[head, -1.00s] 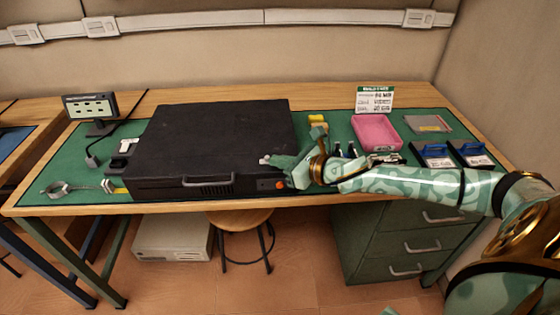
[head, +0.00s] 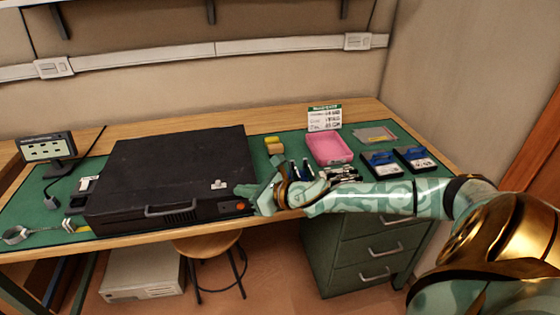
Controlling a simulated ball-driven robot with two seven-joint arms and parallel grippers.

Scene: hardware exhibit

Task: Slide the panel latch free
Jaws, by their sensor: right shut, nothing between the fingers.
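A black computer case (head: 165,172) lies flat on the green mat of the workbench. A small pale latch (head: 219,184) sits on its top panel near the front right corner. My right gripper (head: 246,190) is shut and empty, at the case's right front corner, just right of the latch and apart from it. The latch shows clear of the fingers. Whether it has slid along the panel, I cannot tell. My left gripper is not in view.
An orange button (head: 240,206) and a handle (head: 174,208) are on the case front. A pink tray (head: 329,149), a sign (head: 324,116) and blue-topped boxes (head: 382,164) stand right of my gripper. A small monitor (head: 48,148) stands left. A stool (head: 207,245) is below.

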